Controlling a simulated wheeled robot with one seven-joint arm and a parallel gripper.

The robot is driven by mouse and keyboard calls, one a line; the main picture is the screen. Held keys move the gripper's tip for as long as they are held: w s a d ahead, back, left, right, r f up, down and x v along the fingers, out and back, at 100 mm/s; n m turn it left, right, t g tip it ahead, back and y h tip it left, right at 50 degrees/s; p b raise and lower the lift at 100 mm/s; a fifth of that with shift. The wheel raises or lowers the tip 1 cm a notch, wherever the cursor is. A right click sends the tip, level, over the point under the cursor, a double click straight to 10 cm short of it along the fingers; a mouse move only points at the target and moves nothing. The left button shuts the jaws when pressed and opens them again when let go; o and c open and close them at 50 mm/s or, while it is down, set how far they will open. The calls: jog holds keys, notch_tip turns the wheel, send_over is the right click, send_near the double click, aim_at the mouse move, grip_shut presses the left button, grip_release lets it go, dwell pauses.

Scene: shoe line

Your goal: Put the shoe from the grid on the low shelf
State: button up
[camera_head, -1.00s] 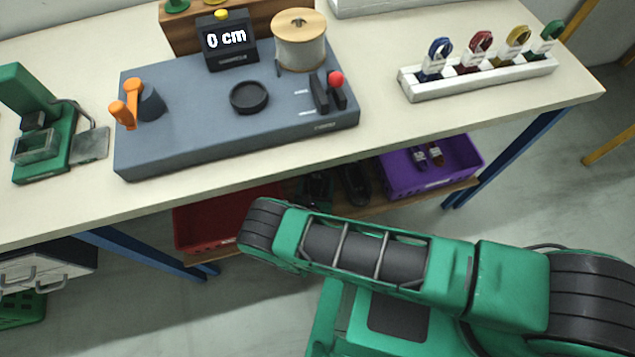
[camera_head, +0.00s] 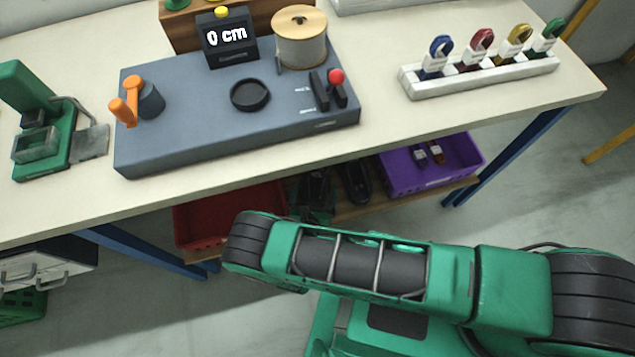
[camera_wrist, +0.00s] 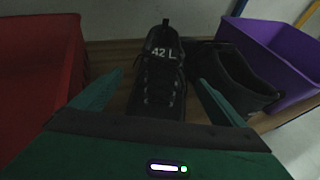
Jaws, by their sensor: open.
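A black laced shoe (camera_wrist: 160,75) marked "42 L" is on the wooden low shelf (camera_wrist: 108,54), under the table. It points away from the label end, toward my wrist. My gripper (camera_wrist: 160,84) is open in the wrist view, with one green finger on each side of this shoe and gaps visible beside it. A second dark shoe (camera_wrist: 238,82) lies to the right, close to the right finger. In the head view the second shoe (camera_head: 357,183) and the shelf (camera_head: 400,204) show under the tabletop; my gripper is mostly hidden there. No grid is recognisable.
A red crate (camera_wrist: 35,60) is left of the shoe and a purple crate (camera_wrist: 268,45) is right of the second shoe. The tabletop (camera_head: 450,115) overhangs the shelf. A blue table leg (camera_head: 510,150) stands at the right.

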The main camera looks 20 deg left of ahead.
jog(key=shift+v, duration=3.15)
